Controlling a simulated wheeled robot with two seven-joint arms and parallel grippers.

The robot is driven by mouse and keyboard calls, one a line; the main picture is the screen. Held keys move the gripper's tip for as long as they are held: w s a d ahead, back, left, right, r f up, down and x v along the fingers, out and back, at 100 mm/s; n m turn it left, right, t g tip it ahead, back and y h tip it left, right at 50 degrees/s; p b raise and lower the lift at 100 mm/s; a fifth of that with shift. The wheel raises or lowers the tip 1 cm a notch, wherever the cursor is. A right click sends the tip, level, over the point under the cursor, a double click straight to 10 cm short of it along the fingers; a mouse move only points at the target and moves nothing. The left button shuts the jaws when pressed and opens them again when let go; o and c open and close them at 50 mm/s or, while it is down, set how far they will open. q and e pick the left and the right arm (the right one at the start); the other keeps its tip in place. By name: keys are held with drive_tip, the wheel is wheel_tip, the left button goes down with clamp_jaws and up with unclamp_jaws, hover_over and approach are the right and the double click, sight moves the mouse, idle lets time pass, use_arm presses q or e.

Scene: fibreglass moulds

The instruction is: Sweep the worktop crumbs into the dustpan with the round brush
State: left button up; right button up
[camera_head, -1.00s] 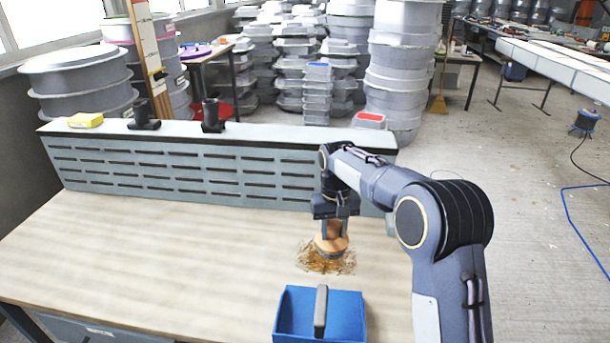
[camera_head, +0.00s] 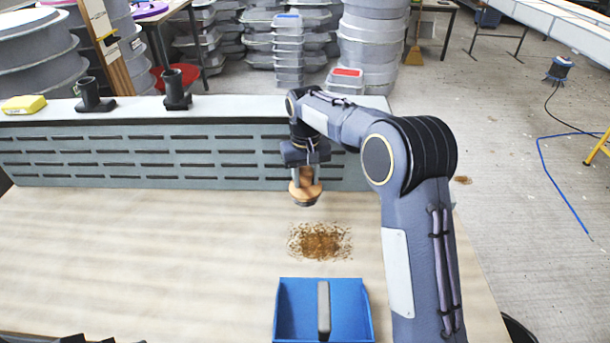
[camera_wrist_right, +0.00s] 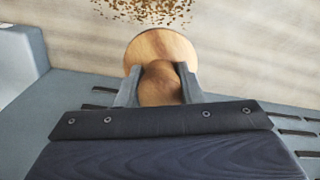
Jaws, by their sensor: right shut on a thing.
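The round wooden brush (camera_head: 306,192) is held by its knob in my right gripper (camera_head: 306,170), above the worktop and behind the crumbs. In the right wrist view the two fingers (camera_wrist_right: 158,90) close on the brush's knob, with its round wooden disc (camera_wrist_right: 160,48) beyond. The brown crumbs (camera_head: 320,241) lie in a loose patch on the worktop (camera_head: 140,245); some show at the top of the wrist view (camera_wrist_right: 145,10). The blue dustpan (camera_head: 350,308) with a dark grey handle lies just in front of the crumbs. My left gripper is not clearly visible.
A slotted grey panel (camera_head: 220,158) with a ledge closes off the back of the worktop. A yellow block (camera_head: 24,104) and two black holders (camera_head: 176,90) stand on the ledge. The worktop left of the crumbs is clear.

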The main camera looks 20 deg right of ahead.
sight(306, 205)
drive_tip(key=shift+f, duration=0.1)
drive_tip(key=shift+f+b, duration=1.6)
drive_tip(key=shift+f, duration=1.05)
drive_tip(key=shift+f, duration=0.25)
drive_tip(key=shift+f+b, duration=0.65)
drive_tip(key=shift+f, duration=0.35)
drive_tip(key=shift+s, duration=0.15)
drive_tip(key=shift+s+a+b, duration=0.3)
drive_tip(key=shift+s+b, duration=0.3)
drive_tip(key=shift+s, duration=0.35)
drive_tip(key=shift+s+a+f+b, duration=0.1)
drive_tip(key=shift+s+a+b, duration=0.15)
drive_tip(key=shift+s, duration=0.45)
drive_tip(key=shift+s+a+r+b, duration=0.1)
drive_tip(key=shift+s+a+b, duration=0.15)
drive_tip(key=shift+s, duration=0.5)
drive_tip(key=shift+s+a+f+b, duration=0.15)
drive_tip(key=shift+s+b, duration=0.15)
drive_tip(key=shift+s, duration=0.4)
drive_tip(key=shift+s+a+b, duration=0.25)
drive_tip(key=shift+s+a, duration=0.05)
drive_tip(key=shift+s, duration=0.85)
drive_tip(key=shift+s+a+b, duration=0.3)
drive_tip(key=shift+s+a, duration=0.05)
drive_tip(key=shift+s, duration=0.75)
drive_tip(key=shift+s+a+b, duration=0.25)
drive_tip(key=shift+s+a, duration=0.05)
drive_tip(key=shift+s, duration=0.85)
